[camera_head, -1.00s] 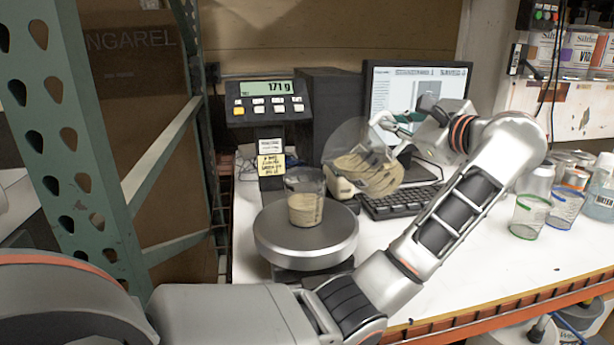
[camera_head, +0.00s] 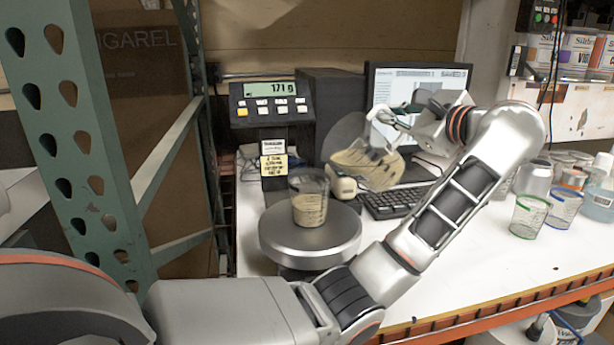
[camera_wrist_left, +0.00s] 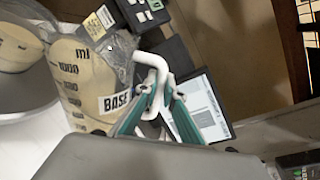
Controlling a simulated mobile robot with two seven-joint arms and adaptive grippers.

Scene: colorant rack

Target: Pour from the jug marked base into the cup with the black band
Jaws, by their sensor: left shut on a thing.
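The clear jug marked BASE (camera_head: 366,163) hangs tilted above and to the right of the scale, with beige liquid inside. Its label and marks show in the left wrist view (camera_wrist_left: 85,75). My left gripper (camera_head: 392,119) is shut on the jug's white handle (camera_wrist_left: 150,62). The clear cup with a dark rim band (camera_head: 310,203) stands upright on the scale, part filled with beige liquid; it also shows at the left of the wrist view (camera_wrist_left: 17,45). The jug is apart from the cup, and no stream shows between them. My right gripper is not in view.
The round scale plate (camera_head: 290,243) bears the cup; its display (camera_head: 270,90) reads 171 g. A keyboard (camera_head: 385,203) and monitor (camera_head: 440,78) stand behind. Cups with green (camera_head: 528,215) and blue (camera_head: 565,208) rims stand at right. A green rack post (camera_head: 75,130) rises at left.

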